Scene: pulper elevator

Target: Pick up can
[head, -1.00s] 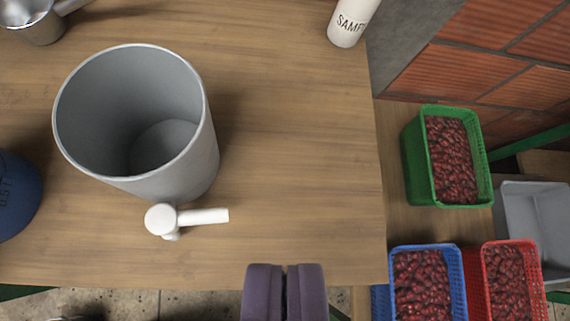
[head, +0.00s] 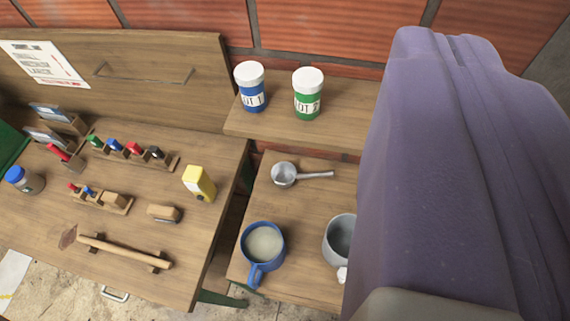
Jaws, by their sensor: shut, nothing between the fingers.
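No object is plainly marked as the can, and several containers could be it. A blue pot with a handle (head: 246,255) holds something pale. Right of it stands a grey container (head: 333,240) with a white tap, partly hidden by my gripper. A blue jar (head: 252,90) marked LOT 1 and a green jar (head: 308,97) with a similar label, both white-lidded, stand on the shelf behind. My purple gripper (head: 450,50) is shut and looms large at the right, apart from the blue pot and the jars. Its gap to the grey container cannot be judged.
A small metal pan (head: 285,174) lies behind the blue pot. The left workbench (head: 190,245) holds a yellow box (head: 199,183), tool racks, a wooden bar (head: 125,252) and a blue-lidded jar (head: 25,181). A brick wall (head: 330,25) closes the back.

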